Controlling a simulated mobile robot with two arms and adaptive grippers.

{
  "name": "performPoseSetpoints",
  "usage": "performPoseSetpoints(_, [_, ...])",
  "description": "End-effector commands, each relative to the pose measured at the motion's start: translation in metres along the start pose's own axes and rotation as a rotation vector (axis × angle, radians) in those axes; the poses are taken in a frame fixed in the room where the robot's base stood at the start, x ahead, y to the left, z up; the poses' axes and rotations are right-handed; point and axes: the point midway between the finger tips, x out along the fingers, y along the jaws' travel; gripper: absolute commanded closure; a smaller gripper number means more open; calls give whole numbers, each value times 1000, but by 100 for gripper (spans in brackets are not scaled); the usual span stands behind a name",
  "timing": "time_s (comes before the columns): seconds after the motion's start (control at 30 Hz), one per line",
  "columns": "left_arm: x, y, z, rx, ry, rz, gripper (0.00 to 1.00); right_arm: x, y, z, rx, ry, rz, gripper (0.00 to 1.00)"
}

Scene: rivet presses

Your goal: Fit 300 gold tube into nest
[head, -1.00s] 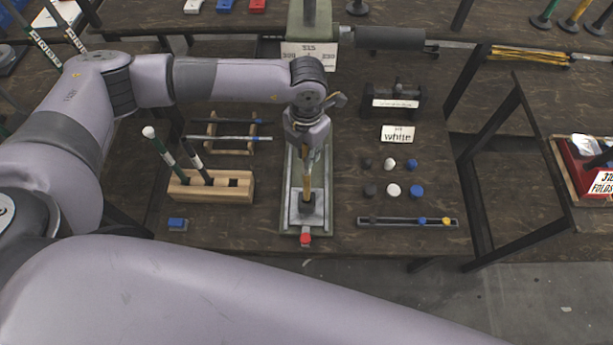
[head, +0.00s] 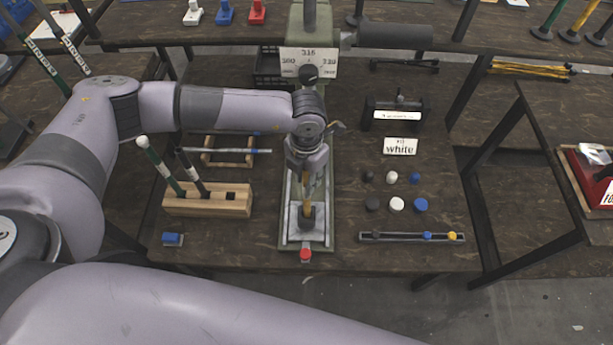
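My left gripper (head: 308,182) points down over the press base in the middle of the table. It appears shut on the upper part of the gold tube (head: 306,202). The tube stands about upright, and its lower end meets the dark nest (head: 306,218) on the light plate of the press. How deep the tube sits in the nest is too small to tell. The press (head: 309,62) carries a white sign reading 315 at the top, and a dark knob is below it. My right gripper is not in view.
A wooden rack (head: 208,200) holding a green tube and a dark tube stands left of the press. To the right are several dark, white and blue caps (head: 396,204), a slotted strip (head: 412,237) and a "white" card (head: 400,146). A red button (head: 305,255) sits at the front.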

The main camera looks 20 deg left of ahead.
Motion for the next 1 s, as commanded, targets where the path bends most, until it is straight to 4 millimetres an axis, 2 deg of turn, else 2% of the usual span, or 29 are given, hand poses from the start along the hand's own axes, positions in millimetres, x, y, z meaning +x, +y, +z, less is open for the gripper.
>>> performPoseSetpoints(0.17, [0,0,0,0,0,0,63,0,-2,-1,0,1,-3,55])
performPoseSetpoints(0.43, [-1,0,0,0,0,0,63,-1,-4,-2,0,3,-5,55])
performPoseSetpoints(0.57, [-7,0,0,0,-2,0,63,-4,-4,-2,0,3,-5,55])
performPoseSetpoints(0.67, [-22,0,1,0,-4,0,63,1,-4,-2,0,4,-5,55])
performPoseSetpoints(1.0, [-94,0,1,1,-5,1,63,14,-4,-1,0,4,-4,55])
